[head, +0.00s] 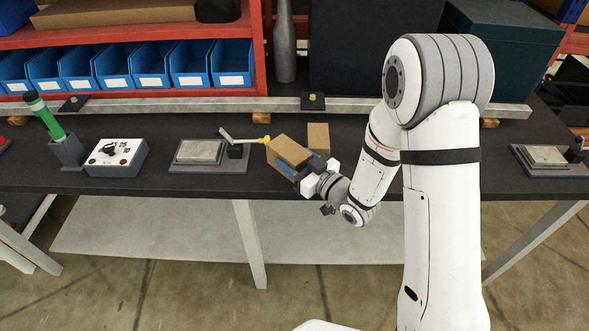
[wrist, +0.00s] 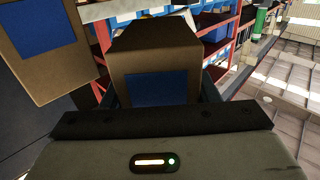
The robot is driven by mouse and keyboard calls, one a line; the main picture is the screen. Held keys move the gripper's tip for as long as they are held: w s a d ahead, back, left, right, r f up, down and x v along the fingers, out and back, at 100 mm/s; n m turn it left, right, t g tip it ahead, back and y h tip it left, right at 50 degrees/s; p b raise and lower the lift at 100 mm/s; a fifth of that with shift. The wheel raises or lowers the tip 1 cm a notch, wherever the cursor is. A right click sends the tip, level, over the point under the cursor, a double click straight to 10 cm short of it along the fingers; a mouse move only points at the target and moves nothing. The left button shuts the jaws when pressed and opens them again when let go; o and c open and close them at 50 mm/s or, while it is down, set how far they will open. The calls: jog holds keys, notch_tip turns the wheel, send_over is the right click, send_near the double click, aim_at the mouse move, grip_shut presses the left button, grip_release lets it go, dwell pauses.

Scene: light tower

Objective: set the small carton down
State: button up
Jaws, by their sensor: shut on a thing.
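A small brown carton (head: 289,150) is held in my gripper (head: 301,171), above or at the dark workbench (head: 217,196). In the wrist view the carton (wrist: 157,62) sits between my fingers (wrist: 158,94), its blue label facing the camera. I cannot tell whether its underside touches the bench. A second brown carton (head: 318,137) stands on the bench just behind and to the right. It also shows at the left of the wrist view (wrist: 50,75), with a blue label too.
Left of the held carton, a fixture with a metal plate (head: 198,151) has a lever with a yellow end (head: 263,141) close to the carton. Further left are a control box (head: 117,157) and a green light stick (head: 46,117). A metal rail (head: 200,106) runs behind.

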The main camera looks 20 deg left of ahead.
jog(key=shift+d+f, duration=0.1)
jog(key=shift+f, duration=2.3)
jog(key=shift+f, duration=0.2)
jog(key=o, duration=1.1)
jog(key=shift+r, duration=0.1)
jog(key=shift+c, duration=0.2)
jog(key=shift+r, duration=0.1)
jog(key=v, duration=1.2)
jog(key=shift+p, duration=0.3)
